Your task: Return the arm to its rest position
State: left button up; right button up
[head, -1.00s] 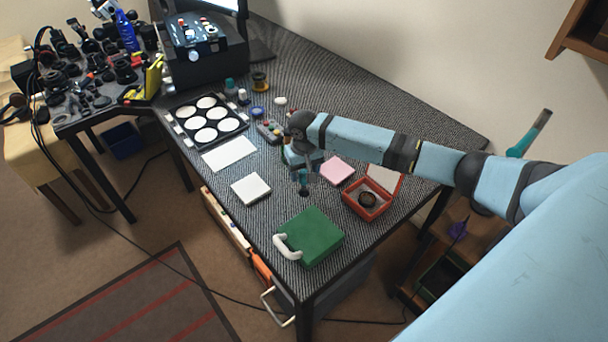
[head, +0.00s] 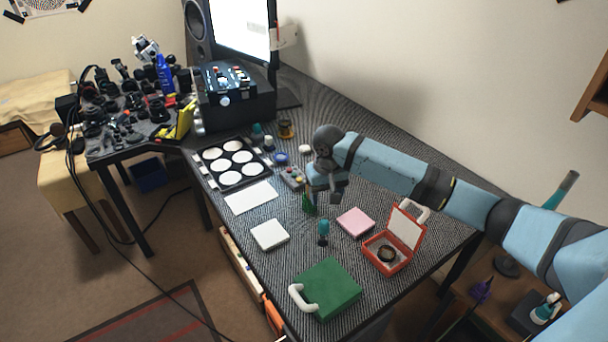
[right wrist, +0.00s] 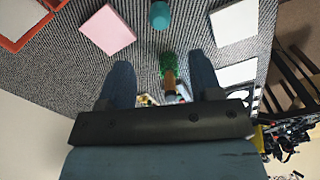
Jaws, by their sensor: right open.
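My right arm reaches in from the right in the head view, with its gripper (head: 326,192) above the desk (head: 330,280). In the right wrist view the two fingers (right wrist: 162,78) are apart with nothing held between them. A teal-topped tool (head: 323,228) stands on the desk in front of the gripper, clear of it; it also shows in the right wrist view (right wrist: 160,14). A green-and-brown item (right wrist: 168,68) shows beyond the gap between the fingers, and its green part shows by the gripper in the head view (head: 308,204). My left gripper is not in view.
An open red box (head: 372,262) holds a dark ring-shaped part (head: 387,255). Nearby are a pink pad (head: 355,222), a white pad (head: 269,235) and a green case (head: 330,290). A black tray of white discs (head: 205,172) and a black machine (head: 235,115) stand further back.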

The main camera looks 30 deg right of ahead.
jog(key=s+a+f+n, duration=0.1)
jog(key=s+a+f, duration=0.1)
jog(key=s+a, duration=0.2)
jog(key=s+a+f+n+t+y, duration=0.1)
jog(key=s+a+f+n, duration=0.1)
jog(key=s+a, duration=0.3)
jog(key=s+a+f+n, duration=0.1)
jog(key=s+a+f, duration=0.2)
jog(key=s+a, duration=0.2)
jog(key=shift+s+a+n+t+y, duration=0.1)
jog(key=shift+s+n+t+y, duration=0.25)
jog(key=shift+s, duration=0.95)
jog(key=s+d+r+t+h+p, duration=0.1)
jog(key=s+d+r, duration=0.1)
jog(key=s, duration=0.6)
jog(key=s+d+r+t+h, duration=0.1)
jog(key=s+d+r, duration=0.1)
jog(key=s, duration=0.6)
pick_arm(q)
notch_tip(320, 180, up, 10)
jog(key=p, duration=1)
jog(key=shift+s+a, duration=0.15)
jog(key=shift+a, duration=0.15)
pick_arm(e)
jog(key=w+a+f+t+y, duration=0.3)
jog(key=w+a+t, duration=0.2)
jog(key=a+t, duration=0.1)
jog(key=shift+w+a+n+t, duration=0.25)
jog(key=shift+a+n+t, duration=0.2)
jog(key=shift+t, duration=0.2)
